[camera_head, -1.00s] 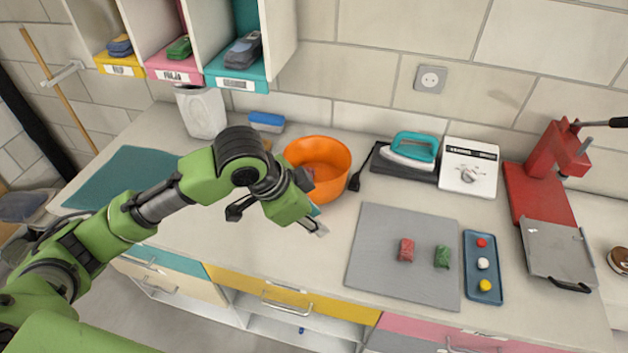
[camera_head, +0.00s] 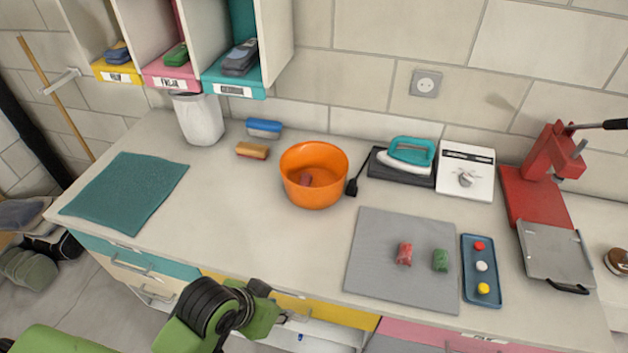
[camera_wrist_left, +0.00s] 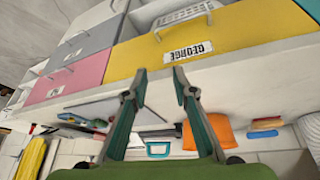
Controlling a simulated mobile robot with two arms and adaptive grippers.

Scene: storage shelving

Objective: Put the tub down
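The orange tub (camera_head: 322,190) stands upright on the worktop, in front of the wall and left of the iron. A small reddish block (camera_head: 305,180) lies inside it. The tub also shows in the left wrist view (camera_wrist_left: 215,131), where the scene appears upside down. My left gripper (camera_wrist_left: 160,78) is open, with a clear gap between its fingers and nothing in it. In the head view my left arm is low, at the worktop's front edge, apart from the tub. My right gripper is in neither view.
A grey mat (camera_head: 380,283) with a red block (camera_head: 404,254) and a green block (camera_head: 440,260) lies right of the tub. A teal iron (camera_head: 408,155), a brush (camera_head: 252,150) and a white bin (camera_head: 197,120) stand behind.

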